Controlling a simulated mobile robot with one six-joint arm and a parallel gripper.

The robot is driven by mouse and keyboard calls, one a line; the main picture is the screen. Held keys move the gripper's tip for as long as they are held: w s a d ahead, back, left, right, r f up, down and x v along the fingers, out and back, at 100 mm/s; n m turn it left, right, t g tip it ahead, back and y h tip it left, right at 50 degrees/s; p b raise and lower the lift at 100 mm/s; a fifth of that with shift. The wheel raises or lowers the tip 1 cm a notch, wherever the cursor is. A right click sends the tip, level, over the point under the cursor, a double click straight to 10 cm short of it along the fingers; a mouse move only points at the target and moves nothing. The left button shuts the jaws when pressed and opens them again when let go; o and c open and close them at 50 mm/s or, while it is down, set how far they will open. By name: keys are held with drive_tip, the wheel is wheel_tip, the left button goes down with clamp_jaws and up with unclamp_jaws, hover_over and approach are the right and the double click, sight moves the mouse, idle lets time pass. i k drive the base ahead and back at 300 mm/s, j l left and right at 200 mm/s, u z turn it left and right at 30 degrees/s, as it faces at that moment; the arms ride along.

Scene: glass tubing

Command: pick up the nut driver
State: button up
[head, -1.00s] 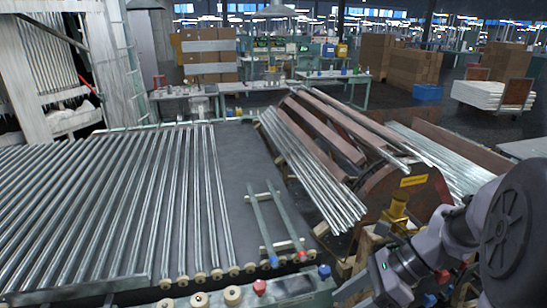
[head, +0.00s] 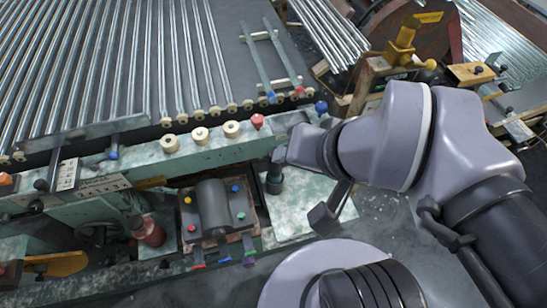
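I cannot pick out the nut driver with certainty in the head view. Several small tools and knobs with coloured ends lie or stand on the green machine bench, and none is clearly a nut driver. My arm reaches in from the right over the bench's right end. Its grey and black links hide part of the bench there. The fingers of my gripper cannot be made out clearly, and nothing is visibly held.
A dark motor-like cylinder (head: 212,207) sits on the green bench (head: 300,222). A red cylinder (head: 147,231) stands to its left. Glass tubes (head: 130,60) lie in rows behind. Wooden knobs (head: 200,135) line the bench edge. A yellow fitting (head: 402,42) stands at the back right.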

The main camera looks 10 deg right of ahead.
sight(275, 172)
drive_tip(key=j+u, duration=0.15)
drive_tip(key=u, duration=0.25)
drive_tip(key=j+u, duration=0.15)
drive_tip(key=u, duration=0.2)
drive_tip(key=j+u, duration=0.15)
drive_tip(key=u, duration=0.25)
drive_tip(key=l+z, duration=0.25)
drive_tip(key=z, duration=0.25)
drive_tip(key=l+z, duration=0.2)
drive_tip(key=z, duration=0.3)
drive_tip(key=k+j, duration=0.1)
drive_tip(key=j, duration=0.3)
drive_tip(key=k+j, duration=0.1)
drive_tip(key=j, duration=0.35)
drive_tip(key=i+z, duration=0.05)
